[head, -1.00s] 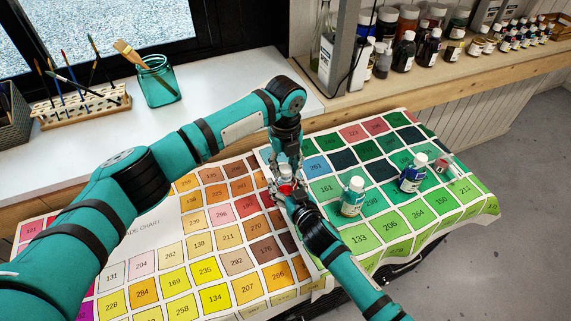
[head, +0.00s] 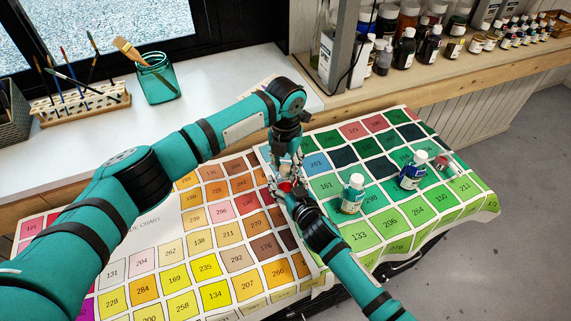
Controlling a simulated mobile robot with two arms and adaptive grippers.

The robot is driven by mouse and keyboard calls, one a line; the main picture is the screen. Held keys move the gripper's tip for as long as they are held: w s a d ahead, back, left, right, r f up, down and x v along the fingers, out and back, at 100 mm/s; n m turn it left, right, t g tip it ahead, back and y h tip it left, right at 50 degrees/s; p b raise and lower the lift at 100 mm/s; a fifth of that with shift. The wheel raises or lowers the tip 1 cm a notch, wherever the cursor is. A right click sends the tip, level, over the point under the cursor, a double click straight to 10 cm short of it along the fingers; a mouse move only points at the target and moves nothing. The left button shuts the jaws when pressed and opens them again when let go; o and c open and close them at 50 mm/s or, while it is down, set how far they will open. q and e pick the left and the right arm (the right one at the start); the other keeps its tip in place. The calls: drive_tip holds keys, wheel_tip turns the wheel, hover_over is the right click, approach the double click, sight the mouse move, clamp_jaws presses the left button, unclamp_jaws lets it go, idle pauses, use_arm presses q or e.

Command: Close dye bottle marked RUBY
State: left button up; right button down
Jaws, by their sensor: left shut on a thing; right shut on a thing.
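A small dye bottle with red contents (head: 285,187) is held over the colour chart, mostly hidden by the fingers; its label cannot be read. My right gripper (head: 286,192) is shut around it from the front right. My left gripper (head: 286,164) points down from above and is shut on a small white cap (head: 285,168), right over the bottle's mouth. Whether the cap touches the bottle's neck cannot be told at this size.
A green dye bottle (head: 352,195) and a blue one (head: 413,172), both white-capped, stand on the chart (head: 150,245) to the right. Another small item (head: 447,161) is near the chart's right edge. A brush jar (head: 157,80) and bottle shelf are behind.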

use_arm(q)
drive_tip(key=m, duration=0.4)
drive_tip(key=o, duration=0.7)
drive_tip(key=shift+r, duration=2.3)
drive_tip(key=shift+c, duration=0.4)
drive_tip(key=shift+n, duration=0.3)
